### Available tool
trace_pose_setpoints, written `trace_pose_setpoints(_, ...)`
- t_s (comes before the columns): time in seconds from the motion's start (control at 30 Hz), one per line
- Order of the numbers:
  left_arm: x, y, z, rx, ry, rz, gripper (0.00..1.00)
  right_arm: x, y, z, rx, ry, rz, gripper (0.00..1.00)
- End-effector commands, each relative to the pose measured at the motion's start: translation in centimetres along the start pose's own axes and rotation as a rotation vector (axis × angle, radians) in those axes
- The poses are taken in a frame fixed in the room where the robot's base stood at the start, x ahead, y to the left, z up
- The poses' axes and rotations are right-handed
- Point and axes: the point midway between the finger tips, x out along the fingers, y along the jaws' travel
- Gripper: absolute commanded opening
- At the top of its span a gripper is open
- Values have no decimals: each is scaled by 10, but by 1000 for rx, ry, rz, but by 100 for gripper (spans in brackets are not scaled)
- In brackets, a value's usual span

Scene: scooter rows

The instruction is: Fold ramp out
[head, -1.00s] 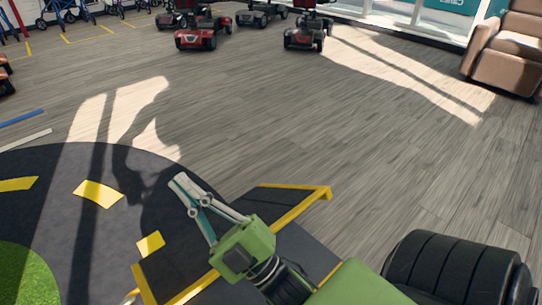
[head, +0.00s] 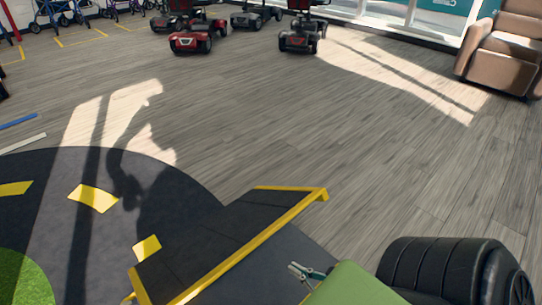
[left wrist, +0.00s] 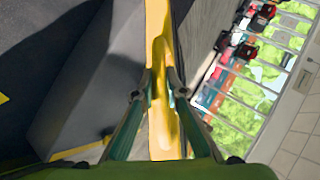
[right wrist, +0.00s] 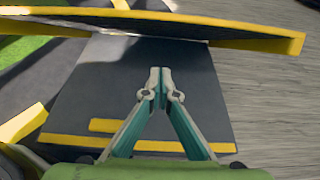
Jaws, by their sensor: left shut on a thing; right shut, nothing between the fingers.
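The ramp (head: 215,235), dark with yellow edges, shows at the bottom middle of the head view. In the right wrist view an upper panel (right wrist: 225,30) is seen nearly edge-on above a flat lower dark panel (right wrist: 95,95) with a yellow strip. My left gripper (left wrist: 160,88) is shut on the yellow edge (left wrist: 158,30) of the ramp in the left wrist view; it is not seen in the head view. My right gripper (head: 293,268) is shut and empty near the ramp's right side, partly hidden by my arm. It also shows in the right wrist view (right wrist: 160,72).
A dark round mat (head: 60,175) with yellow marks and green lies at left. Red scooters (head: 190,42) stand at the back. A brown armchair (head: 505,55) is at the far right. The wooden floor (head: 300,130) between is clear.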

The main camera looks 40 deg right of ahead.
Motion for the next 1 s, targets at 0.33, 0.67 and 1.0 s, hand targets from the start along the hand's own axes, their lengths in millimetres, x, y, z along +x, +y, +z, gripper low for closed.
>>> trace_pose_setpoints(0.33, 0, -7, 1, 1, -2, -9, 0, 74, 1, 4, 3, -7, 2, 0)
trace_pose_setpoints(0.67, 0, -7, 1, 1, -2, -9, 0, 96, 1, 31, 4, -6, 3, 0)
trace_pose_setpoints(1.0, 0, -7, 1, 1, -2, -9, 0, 98, 1, 41, 6, -4, 2, 0)
